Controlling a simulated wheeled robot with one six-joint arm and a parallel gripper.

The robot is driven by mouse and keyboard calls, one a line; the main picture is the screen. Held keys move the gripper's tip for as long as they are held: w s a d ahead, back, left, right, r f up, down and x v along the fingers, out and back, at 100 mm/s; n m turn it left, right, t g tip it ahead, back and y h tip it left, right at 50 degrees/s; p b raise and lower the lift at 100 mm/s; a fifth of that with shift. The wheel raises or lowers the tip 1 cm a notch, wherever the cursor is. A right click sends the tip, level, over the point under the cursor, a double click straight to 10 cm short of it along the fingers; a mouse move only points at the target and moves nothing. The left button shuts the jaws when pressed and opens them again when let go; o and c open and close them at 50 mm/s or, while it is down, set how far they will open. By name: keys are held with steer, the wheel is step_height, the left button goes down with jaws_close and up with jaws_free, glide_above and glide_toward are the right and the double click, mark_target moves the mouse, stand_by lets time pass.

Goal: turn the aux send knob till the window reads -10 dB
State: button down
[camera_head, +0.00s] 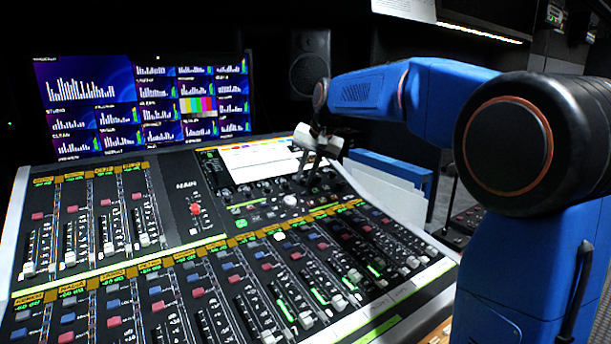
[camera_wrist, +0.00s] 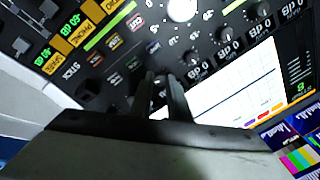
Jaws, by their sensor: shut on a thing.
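My gripper (camera_head: 308,172) reaches down over the upper right part of the mixing console (camera_head: 180,232), just below its bright touch screen. In the wrist view, its dark fingers (camera_wrist: 161,82) are close together on a small dark knob, mostly hidden between them. That knob lies at the near end of a slanted row of dark knobs (camera_wrist: 194,57). Small readout windows (camera_wrist: 228,49) sit beside the row. Their text is upside down and blurred, and seems to read near 0 dB. I cannot tell which knob label is the aux send.
The touch screen (camera_wrist: 235,95) lies close beside the fingers. A large white knob (camera_wrist: 182,8) and small labelled buttons are nearby. Faders (camera_head: 305,318) fill the front of the console. Monitors (camera_head: 140,105) and a speaker (camera_head: 309,65) stand behind.

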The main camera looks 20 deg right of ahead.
steer(key=shift+m, duration=0.7)
steer(key=c, duration=1.7)
jaws_free()
steer(key=shift+o, duration=0.2)
steer(key=v, duration=1.7)
steer(key=shift+r, duration=0.25)
steer(key=shift+s, duration=0.15)
